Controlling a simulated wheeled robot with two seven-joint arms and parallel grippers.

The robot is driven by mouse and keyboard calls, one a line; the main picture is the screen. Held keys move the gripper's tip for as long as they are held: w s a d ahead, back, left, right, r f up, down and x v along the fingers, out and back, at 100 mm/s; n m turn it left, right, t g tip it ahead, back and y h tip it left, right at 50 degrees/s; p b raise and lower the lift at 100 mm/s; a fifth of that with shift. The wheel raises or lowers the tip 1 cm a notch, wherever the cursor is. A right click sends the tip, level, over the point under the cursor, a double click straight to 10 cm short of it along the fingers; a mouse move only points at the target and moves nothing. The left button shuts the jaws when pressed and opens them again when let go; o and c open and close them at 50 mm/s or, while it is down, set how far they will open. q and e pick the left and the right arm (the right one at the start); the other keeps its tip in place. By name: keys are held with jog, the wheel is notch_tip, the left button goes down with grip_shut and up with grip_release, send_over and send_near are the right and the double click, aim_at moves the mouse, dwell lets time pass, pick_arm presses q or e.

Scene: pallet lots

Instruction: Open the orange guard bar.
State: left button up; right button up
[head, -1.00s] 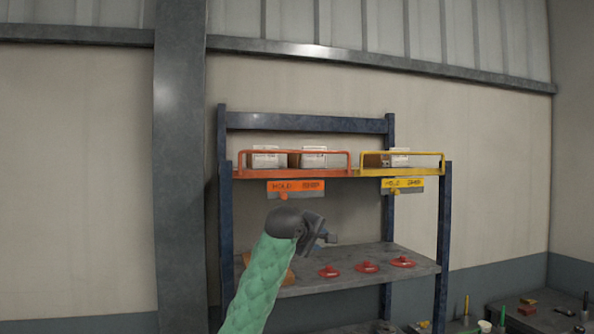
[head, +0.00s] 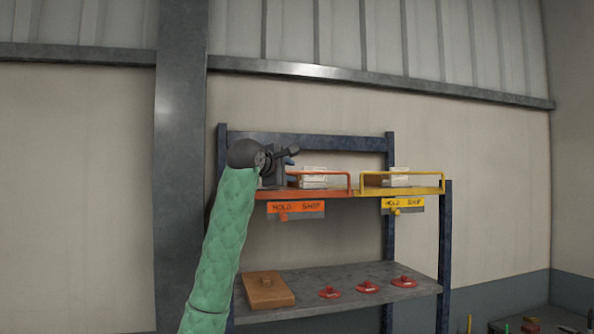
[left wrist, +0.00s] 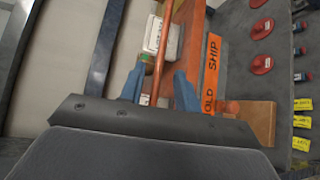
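The orange guard bar (head: 328,173) runs along the front of the orange shelf bay (head: 330,193), on the upper level of the rack. It is upright, and my left arm covers its left end. My left gripper (head: 288,161) is at the left part of that bay. In the left wrist view the bar (left wrist: 163,55) passes between the two blue fingers of my left gripper (left wrist: 158,88). The fingers stand apart with a gap beside the bar. An orange HOLD/SHIP sign (head: 296,207) with an orange knob (head: 284,217) hangs below the bay. My right gripper is out of view.
White boxes (head: 315,177) sit behind the orange bar. A yellow guard bar (head: 425,175) and its yellow sign (head: 402,204) are to the right. The lower shelf (head: 340,283) holds a brown block (head: 268,290) and red knobbed discs (head: 367,287). A wall column (head: 180,170) stands at left.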

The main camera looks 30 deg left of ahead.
aim_at(296, 173)
pick_arm(q)
jog(key=w+p, duration=0.2)
jog(key=w, duration=0.1)
jog(key=shift+w+a+f, duration=0.1)
jog(key=shift+w+a, duration=0.05)
jog(key=shift+w, duration=0.15)
jog(key=shift+w+f, duration=0.25)
jog(key=shift+w, duration=0.4)
grip_shut()
